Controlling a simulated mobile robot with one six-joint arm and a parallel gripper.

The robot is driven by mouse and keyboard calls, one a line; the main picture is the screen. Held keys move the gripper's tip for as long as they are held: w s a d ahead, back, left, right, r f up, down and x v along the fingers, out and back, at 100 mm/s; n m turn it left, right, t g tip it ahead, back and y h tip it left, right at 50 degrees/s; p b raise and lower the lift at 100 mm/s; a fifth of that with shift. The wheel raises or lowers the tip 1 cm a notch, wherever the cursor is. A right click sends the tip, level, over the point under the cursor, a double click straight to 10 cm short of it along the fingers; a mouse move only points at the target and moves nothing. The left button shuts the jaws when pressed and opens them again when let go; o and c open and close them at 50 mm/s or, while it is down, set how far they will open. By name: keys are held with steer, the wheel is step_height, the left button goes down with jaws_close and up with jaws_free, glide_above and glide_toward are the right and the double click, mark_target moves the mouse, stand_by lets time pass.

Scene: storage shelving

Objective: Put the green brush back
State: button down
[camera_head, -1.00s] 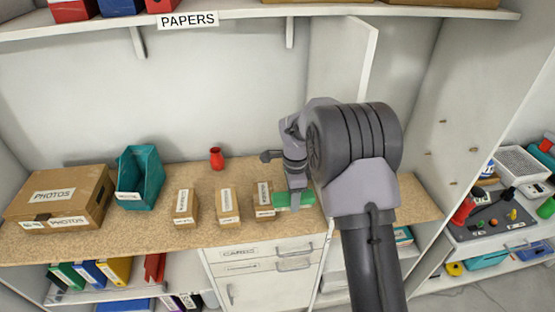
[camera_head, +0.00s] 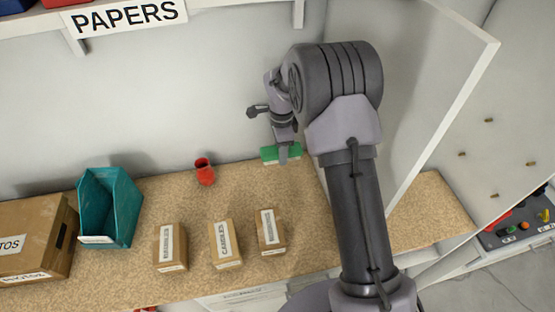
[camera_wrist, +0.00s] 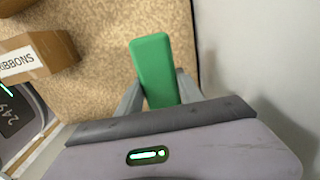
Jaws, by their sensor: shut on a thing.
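The green brush (camera_head: 276,154) is a green block in my gripper (camera_head: 283,155), near the back of the wooden counter by the wall. In the wrist view the green brush (camera_wrist: 152,62) lies lengthwise between the two grey fingers of my gripper (camera_wrist: 160,95), which are shut on it.
The cork-coloured counter (camera_head: 130,290) holds a red vase (camera_head: 204,172), a teal bin (camera_head: 122,205), several small labelled boxes including a right-hand one (camera_head: 270,232), and a large photo box (camera_head: 30,235). A white upright panel (camera_head: 440,130) stands right of my arm. Counter around the vase is clear.

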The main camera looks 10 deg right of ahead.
mark_target(281, 174)
steer(key=f, duration=0.5)
steer(key=f+b, duration=0.1)
steer(key=f, duration=0.1)
steer(key=shift+s+f, duration=0.25)
steer(key=shift+f, duration=0.05)
steer(key=c, duration=0.8)
jaws_free()
steer(key=shift+f, duration=0.15)
steer(key=shift+o, duration=0.2)
step_height(281, 174, up, 12)
steer(key=shift+r+p, duration=0.15)
steer(key=shift+p, duration=0.9)
steer(key=shift+r, duration=0.1)
